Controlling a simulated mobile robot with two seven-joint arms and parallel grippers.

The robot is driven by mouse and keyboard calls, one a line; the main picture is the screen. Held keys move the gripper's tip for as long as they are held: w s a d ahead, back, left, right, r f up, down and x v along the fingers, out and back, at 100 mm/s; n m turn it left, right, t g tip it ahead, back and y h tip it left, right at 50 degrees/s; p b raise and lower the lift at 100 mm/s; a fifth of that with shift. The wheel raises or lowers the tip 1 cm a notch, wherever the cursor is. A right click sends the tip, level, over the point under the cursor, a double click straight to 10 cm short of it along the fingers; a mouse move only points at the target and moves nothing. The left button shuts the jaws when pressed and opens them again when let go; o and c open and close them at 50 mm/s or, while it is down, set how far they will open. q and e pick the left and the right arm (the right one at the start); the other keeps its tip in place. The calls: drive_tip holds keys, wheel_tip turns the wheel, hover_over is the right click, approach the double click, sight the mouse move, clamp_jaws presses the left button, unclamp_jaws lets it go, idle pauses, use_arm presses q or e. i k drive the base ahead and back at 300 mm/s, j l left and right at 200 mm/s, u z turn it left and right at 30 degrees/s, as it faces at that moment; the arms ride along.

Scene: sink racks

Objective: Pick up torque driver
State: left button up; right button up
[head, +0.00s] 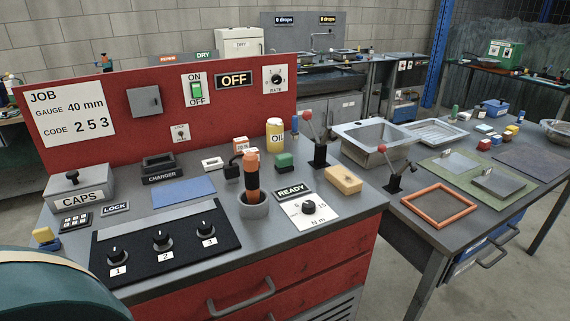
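The torque driver (252,177) appears to be the orange and black tool on the workbench in the head view. It stands upright with its lower end in a round grey holder (254,211), so that end is hidden. Its orange top is uppermost, with a dark part beside it on the left. Neither of my grippers is in view, and nothing is touching the tool.
A black panel with three knobs (165,242) lies in front left of the holder. A red backboard (140,95) rises behind.

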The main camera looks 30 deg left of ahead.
sight(251, 159)
drive_tip(key=u, duration=1.2)
